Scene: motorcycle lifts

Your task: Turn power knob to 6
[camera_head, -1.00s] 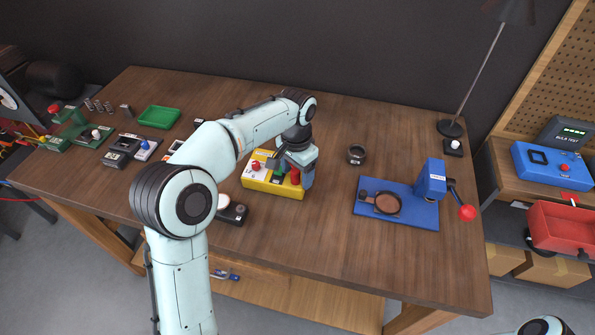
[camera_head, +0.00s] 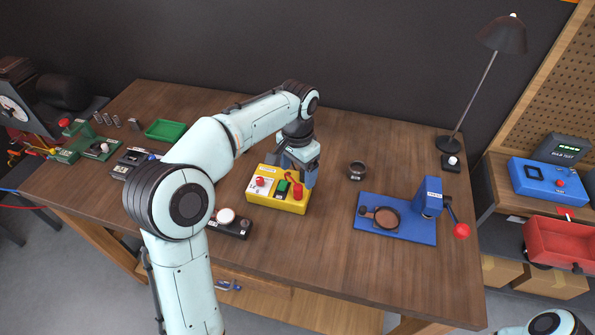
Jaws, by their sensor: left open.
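A yellow control box (camera_head: 280,203) stands near the middle of the wooden table. On its top are a white panel with a red knob (camera_head: 260,181), a green block (camera_head: 283,187) and a second red knob (camera_head: 297,192). The labels and dial marks are too small to read, so I cannot tell which is the power knob or its setting. My left gripper (camera_head: 299,176) is open, pointing down at the back right edge of the box, close to the right red knob. I cannot tell whether it touches the box. My right gripper is out of view.
A black box (camera_head: 234,229) with a white button stands in front left of the yellow box. A dark ring (camera_head: 357,171) and a blue fixture (camera_head: 395,227) with a red-balled lever lie to the right. A green tray (camera_head: 166,130) is at the back left. Table front centre is clear.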

